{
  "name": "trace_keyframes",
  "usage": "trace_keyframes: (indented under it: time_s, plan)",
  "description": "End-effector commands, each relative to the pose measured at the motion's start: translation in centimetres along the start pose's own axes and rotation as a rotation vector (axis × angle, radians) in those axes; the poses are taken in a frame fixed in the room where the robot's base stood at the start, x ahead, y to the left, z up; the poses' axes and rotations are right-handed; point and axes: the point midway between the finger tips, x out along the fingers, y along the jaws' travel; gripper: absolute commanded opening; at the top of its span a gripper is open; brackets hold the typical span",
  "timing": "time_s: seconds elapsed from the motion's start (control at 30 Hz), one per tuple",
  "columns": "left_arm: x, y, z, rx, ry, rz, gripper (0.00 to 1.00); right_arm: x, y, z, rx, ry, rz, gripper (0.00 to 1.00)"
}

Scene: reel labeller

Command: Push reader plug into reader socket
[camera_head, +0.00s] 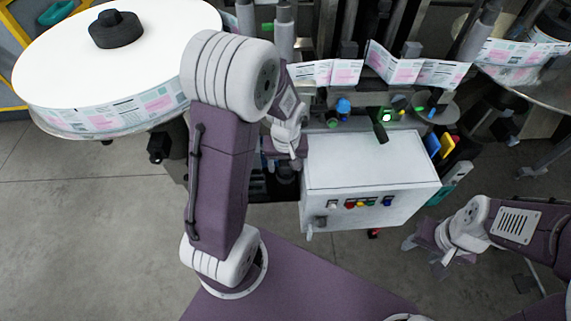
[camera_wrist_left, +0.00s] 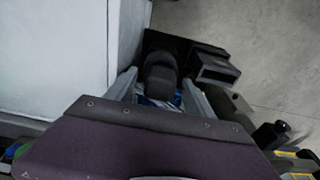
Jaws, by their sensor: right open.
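My left gripper (camera_head: 284,172) hangs beside the left side of the white cabinet and is small and partly hidden by my arm in the head view. In the left wrist view its two fingers (camera_wrist_left: 160,88) stand on either side of a dark grey rounded piece, possibly the reader plug (camera_wrist_left: 160,72). Whether they grip it is not clear. A black box-like part with an opening, possibly the reader socket (camera_wrist_left: 215,67), sits just right of that piece. I cannot tell whether the two are joined. My right gripper (camera_head: 426,250) is open and empty, right of the cabinet.
The white cabinet (camera_head: 365,165) with coloured buttons stands in the middle. A large white label reel (camera_head: 150,55) is at upper left. A label strip (camera_head: 390,65) runs behind the cabinet. Bare floor (camera_head: 90,220) lies at left.

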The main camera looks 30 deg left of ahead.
Motion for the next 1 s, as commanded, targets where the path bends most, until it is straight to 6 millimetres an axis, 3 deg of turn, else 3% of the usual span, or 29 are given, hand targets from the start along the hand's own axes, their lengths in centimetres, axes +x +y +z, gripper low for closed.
trace_keyframes:
  time_s: [0.13, 0.4, 0.5, 1.0]
  plan:
    - [-1.9, 0.1, -0.2, 0.0, 0.005, 0.002, 0.61, -0.5, 0.0, -0.1, 0.0, 0.0, 0.0, 0.49]
    - [-7.6, 0.1, -0.2, 0.0, 0.004, 0.002, 0.61, -1.4, 0.0, -0.1, 0.0, 0.0, 0.0, 0.49]
    - [-8.7, 0.1, -0.1, 0.0, 0.001, 0.001, 0.61, -1.5, 0.0, -0.2, 0.0, 0.0, 0.0, 0.49]
    - [-9.0, 0.0, -0.1, 0.0, -0.001, 0.0, 0.61, -1.5, 0.0, -0.1, 0.0, 0.0, 0.0, 0.49]
